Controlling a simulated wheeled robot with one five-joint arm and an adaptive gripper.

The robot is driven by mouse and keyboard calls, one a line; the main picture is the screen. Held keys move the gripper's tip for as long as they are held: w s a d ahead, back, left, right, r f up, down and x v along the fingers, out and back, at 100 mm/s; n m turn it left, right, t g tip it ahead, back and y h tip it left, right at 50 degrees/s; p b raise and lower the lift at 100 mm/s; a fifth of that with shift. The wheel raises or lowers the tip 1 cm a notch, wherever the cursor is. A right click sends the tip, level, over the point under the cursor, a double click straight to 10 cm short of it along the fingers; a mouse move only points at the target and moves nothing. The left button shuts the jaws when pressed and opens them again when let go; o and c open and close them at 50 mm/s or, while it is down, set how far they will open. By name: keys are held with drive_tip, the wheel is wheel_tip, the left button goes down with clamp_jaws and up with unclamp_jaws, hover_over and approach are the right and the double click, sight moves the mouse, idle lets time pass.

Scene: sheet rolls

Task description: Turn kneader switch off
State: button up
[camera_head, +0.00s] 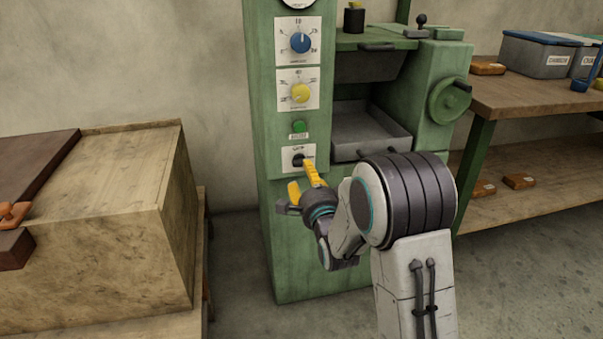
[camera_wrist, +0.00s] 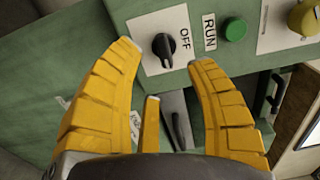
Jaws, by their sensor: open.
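The kneader switch is a small black knob (camera_head: 298,159) on a white plate, low on the front of the green machine. In the wrist view the black knob (camera_wrist: 163,46) shows between my fingertips, with the label OFF to its right. Its handle looks turned across from that label, but I cannot tell its exact setting. My gripper (camera_head: 301,178) has yellow fingers and is at the switch plate, just below and right of the knob in the head view. The fingers (camera_wrist: 163,54) are spread apart with nothing between them, and contact with the knob cannot be told.
Above the switch are a green button (camera_head: 299,127) by a RUN label, a yellow dial (camera_head: 300,92) and a blue dial (camera_head: 300,42). A handwheel (camera_head: 449,100) is at the machine's right.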

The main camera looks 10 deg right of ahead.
sight(301, 166)
drive_tip(key=shift+w+b, duration=0.6)
drive_tip(key=shift+w, duration=2.8)
clamp_jaws()
